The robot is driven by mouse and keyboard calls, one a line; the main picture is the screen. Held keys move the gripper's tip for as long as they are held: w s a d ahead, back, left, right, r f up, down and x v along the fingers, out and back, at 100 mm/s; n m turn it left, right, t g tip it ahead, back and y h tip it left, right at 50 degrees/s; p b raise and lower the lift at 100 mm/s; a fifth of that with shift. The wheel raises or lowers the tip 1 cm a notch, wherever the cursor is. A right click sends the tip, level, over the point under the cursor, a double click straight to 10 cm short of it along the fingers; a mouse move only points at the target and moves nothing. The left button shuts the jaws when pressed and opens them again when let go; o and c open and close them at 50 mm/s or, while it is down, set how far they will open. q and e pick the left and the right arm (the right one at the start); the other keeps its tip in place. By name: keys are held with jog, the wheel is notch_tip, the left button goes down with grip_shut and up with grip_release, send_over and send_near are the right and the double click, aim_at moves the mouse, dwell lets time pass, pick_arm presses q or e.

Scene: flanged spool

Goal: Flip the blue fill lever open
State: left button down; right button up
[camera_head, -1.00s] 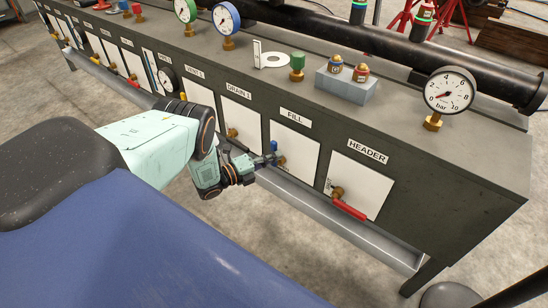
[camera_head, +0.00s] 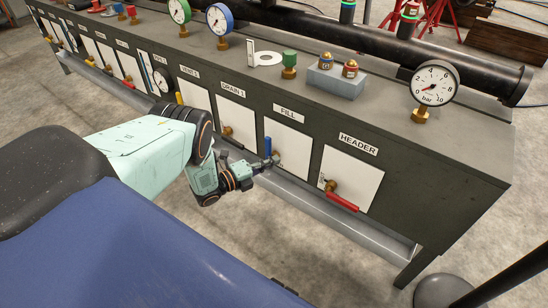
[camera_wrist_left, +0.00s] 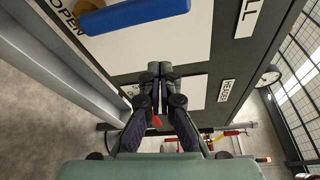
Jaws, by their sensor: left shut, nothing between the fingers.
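The blue fill lever (camera_head: 267,146) stands upright on its valve, on the white panel under the FILL label (camera_head: 288,111). In the left wrist view the blue lever (camera_wrist_left: 138,14) lies across the top, beside an OPEN marking (camera_wrist_left: 68,16). My left gripper (camera_head: 272,160) is at the lower part of the lever, in front of the panel. In the wrist view its fingertips (camera_wrist_left: 160,70) are together with nothing between them, apart from the lever in the picture. Whether they touch the valve cannot be told. My right gripper is not in view.
A red lever (camera_head: 342,201) sits on the HEADER panel (camera_head: 352,175) to the right. A metal trough (camera_head: 325,218) runs below the panels. Gauges, including one at the right (camera_head: 434,86), and a grey block (camera_head: 336,79) stand on the bench top.

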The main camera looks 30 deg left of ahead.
pick_arm(q)
jog(key=p+v, duration=0.2)
jog(key=v, duration=0.5)
jog(key=shift+a+f, duration=0.2)
jog(key=shift+s, duration=0.15)
